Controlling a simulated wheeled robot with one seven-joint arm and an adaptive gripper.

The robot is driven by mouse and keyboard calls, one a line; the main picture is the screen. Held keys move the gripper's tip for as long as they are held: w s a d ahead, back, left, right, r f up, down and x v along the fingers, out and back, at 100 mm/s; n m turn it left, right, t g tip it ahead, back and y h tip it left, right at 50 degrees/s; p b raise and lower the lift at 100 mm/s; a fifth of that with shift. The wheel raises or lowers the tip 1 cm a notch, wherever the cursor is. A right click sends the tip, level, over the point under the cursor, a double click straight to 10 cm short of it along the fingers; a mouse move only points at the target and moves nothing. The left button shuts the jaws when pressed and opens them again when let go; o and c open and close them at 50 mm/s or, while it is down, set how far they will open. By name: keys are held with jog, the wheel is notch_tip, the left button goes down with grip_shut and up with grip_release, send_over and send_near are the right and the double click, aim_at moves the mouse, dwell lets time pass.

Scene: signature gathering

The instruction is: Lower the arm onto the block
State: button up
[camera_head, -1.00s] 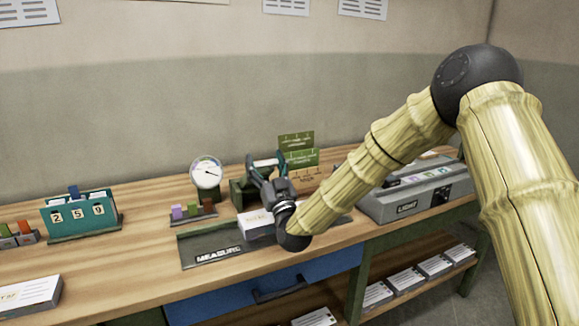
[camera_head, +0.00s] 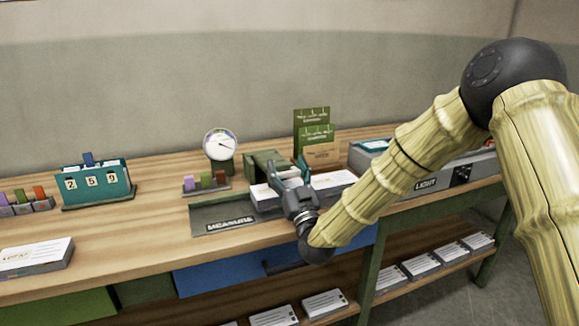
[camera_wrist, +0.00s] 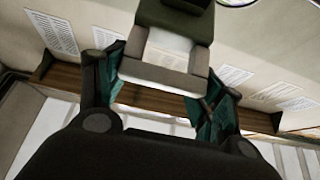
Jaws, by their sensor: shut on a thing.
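The measuring device, marked MEASURE (camera_head: 230,224), stands on the wooden bench with a dark green body (camera_head: 262,158) at its back. A white block of stacked paper (camera_head: 335,179) lies on its base, partly hidden by my gripper. My gripper (camera_head: 287,176) is low over the block, shut on the device's arm (camera_head: 283,170). In the wrist view, the teal fingers (camera_wrist: 160,95) stand on either side of the arm's grey crosspiece (camera_wrist: 155,76). The contact between arm and block is hidden, so I cannot tell whether they touch.
A round dial (camera_head: 221,144) and a small rack of coloured tabs (camera_head: 207,182) stand left of the device. Green cards (camera_head: 313,120) stand behind it. A grey box marked LIGHT (camera_head: 450,175) is at right. A teal number counter (camera_head: 97,184) is further left.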

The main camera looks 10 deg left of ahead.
jog(key=shift+f, duration=0.15)
jog(key=o, duration=1.5)
jog(key=shift+w, duration=0.1)
jog(key=shift+c, duration=0.2)
notch_tip(320, 180, up, 10)
